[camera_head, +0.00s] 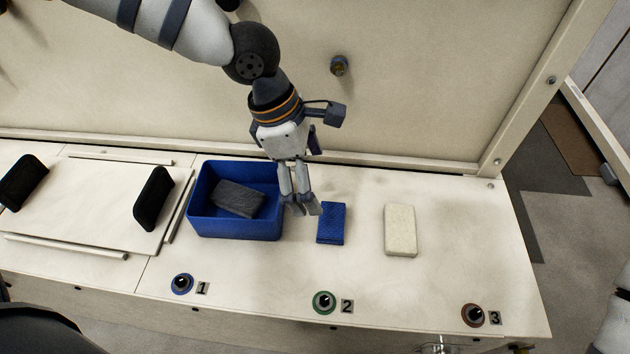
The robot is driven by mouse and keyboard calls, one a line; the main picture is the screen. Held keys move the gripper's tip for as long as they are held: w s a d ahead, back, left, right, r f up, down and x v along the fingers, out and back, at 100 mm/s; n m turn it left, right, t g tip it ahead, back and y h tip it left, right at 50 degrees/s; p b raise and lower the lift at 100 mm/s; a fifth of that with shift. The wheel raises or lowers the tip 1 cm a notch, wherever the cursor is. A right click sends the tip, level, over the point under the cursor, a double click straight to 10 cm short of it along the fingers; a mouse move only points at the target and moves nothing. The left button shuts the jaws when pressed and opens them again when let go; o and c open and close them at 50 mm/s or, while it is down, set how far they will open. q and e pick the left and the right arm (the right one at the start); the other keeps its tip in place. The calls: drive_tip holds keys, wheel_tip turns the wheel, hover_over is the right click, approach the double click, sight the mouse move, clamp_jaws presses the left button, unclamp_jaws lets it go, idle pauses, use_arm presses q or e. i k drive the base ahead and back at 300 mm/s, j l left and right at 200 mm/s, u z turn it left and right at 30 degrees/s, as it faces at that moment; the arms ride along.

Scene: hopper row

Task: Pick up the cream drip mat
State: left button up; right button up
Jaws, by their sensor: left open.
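The cream drip mat (400,230) is a pale, thick rectangular block. It lies flat on the light worktop, right of a blue mat. My left gripper (302,208) points down between the blue bin and the blue mat, to the left of the cream mat and apart from it. Its fingers are open, with nothing seen between them. My right gripper is not in view.
A blue bin (205,225) holds a dark grey block (238,199). A blue mat (331,223) lies between the gripper and the cream mat. Numbered knobs line the front edge. A panel (420,90) rises behind. The worktop right of the cream mat is clear.

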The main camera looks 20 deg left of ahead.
sight(400, 235)
drive_tip(key=k, duration=1)
